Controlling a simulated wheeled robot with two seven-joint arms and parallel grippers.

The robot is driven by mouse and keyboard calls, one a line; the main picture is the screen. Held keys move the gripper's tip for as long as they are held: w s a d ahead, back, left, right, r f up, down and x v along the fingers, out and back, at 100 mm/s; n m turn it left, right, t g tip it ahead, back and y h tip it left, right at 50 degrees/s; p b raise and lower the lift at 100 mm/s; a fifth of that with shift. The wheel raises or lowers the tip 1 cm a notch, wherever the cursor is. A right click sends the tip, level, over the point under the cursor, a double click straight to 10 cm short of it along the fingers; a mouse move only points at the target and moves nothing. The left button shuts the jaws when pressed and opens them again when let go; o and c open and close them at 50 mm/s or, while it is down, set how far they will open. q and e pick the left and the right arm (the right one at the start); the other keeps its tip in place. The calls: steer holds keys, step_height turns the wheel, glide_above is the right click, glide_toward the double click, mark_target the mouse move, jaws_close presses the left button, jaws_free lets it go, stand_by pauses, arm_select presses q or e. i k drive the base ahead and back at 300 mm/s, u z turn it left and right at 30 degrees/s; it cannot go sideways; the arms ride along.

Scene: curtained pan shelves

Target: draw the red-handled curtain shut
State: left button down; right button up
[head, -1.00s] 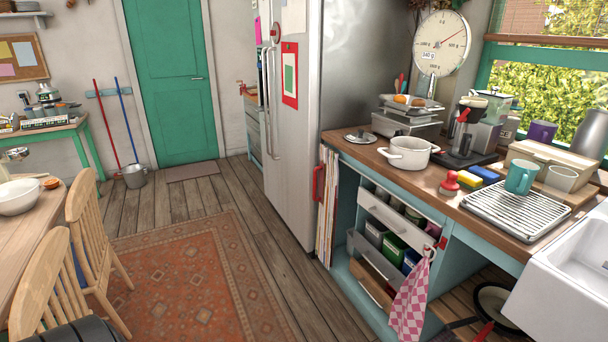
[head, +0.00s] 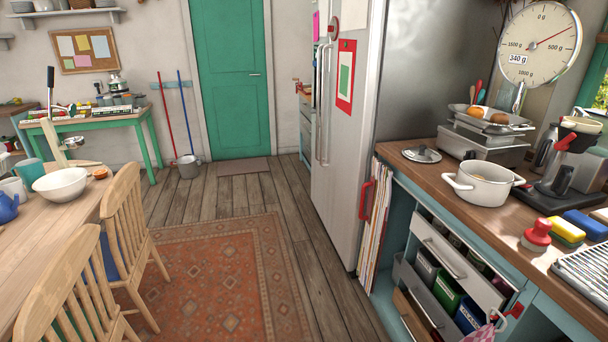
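The curtain (head: 379,222) has pale and coloured stripes and hangs bunched at the left end of the counter unit, beside the fridge. Its red handle (head: 366,199) is upright on the curtain's left side. The unit's front to the right of the curtain is uncovered, showing a white drawer front (head: 455,262) and lower bins. A small red fitting (head: 515,310) is on the unit's right post. Neither of my grippers is in view.
The counter holds a white pot (head: 482,186), a scale and a red-knobbed press (head: 538,236). The fridge (head: 345,150) stands left of the unit. Wooden chairs (head: 125,235) and a table are at left. Rug and floorboards between are clear.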

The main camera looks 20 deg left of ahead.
mark_target(372, 184)
steer(key=u, duration=0.6)
steer(key=i, duration=2)
steer(key=z, duration=0.65)
steer(key=i, duration=0.6)
steer(key=z, duration=0.45)
